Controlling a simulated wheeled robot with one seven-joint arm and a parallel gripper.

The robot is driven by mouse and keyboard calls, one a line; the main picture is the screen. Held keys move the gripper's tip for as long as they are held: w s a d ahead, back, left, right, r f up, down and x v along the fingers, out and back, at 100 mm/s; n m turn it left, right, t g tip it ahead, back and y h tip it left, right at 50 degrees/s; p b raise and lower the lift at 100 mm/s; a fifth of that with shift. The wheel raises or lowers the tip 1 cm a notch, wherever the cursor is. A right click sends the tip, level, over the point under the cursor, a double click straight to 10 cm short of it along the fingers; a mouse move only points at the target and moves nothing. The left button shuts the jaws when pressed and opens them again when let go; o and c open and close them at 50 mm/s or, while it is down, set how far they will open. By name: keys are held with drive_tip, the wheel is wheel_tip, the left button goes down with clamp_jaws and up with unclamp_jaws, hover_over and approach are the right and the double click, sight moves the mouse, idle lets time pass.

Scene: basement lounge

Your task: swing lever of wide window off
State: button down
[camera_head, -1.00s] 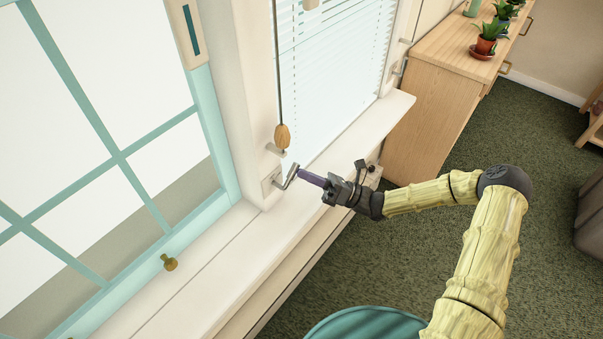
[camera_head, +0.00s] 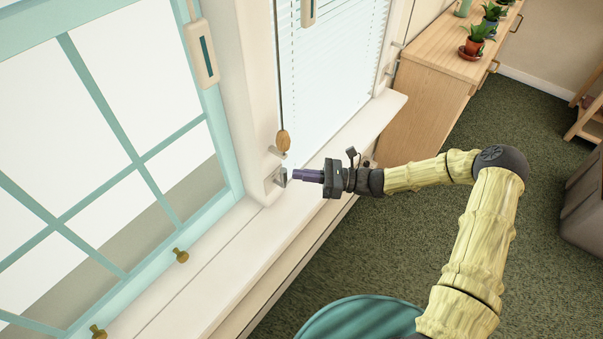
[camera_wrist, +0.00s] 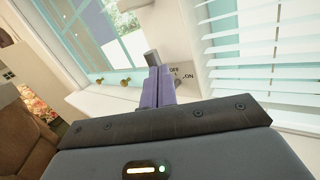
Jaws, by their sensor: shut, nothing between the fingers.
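A small grey lever (camera_head: 282,177) sits on a pale plate (camera_head: 270,184) on the window post, just above the sill. A large teal-framed window (camera_head: 137,160) fills the left.
A window with white blinds (camera_head: 325,90) is right of the post. A wooden pull (camera_head: 283,140) hangs on a cord above the lever. The white sill (camera_head: 330,150) runs below. A wooden cabinet (camera_head: 420,110) with potted plants stands beyond it. Green carpet is open at right.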

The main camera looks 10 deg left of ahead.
drive_tip(key=w+d, duration=0.1)
drive_tip(key=d, duration=1.2)
drive_tip(key=shift+w+d+f, duration=0.2)
drive_tip(key=shift+w+d, duration=0.05)
drive_tip(key=shift+w, duration=0.1)
drive_tip(key=shift+s, duration=0.1)
drive_tip(key=s+d+n+g+h, duration=0.2)
drive_tip(key=s+d+n+h, duration=0.1)
drive_tip(key=s+n+h, duration=0.75)
drive_tip(key=s+d+r+n+t+h, duration=0.65)
drive_tip(key=d+r+n+h, duration=0.2)
drive_tip(key=r, duration=0.25)
drive_tip(key=w+p+v, duration=0.3)
drive_tip(key=p+v, duration=1.1)
drive_tip(key=shift+w+d+r+m, duration=0.35)
drive_tip(key=shift+w+m, duration=0.05)
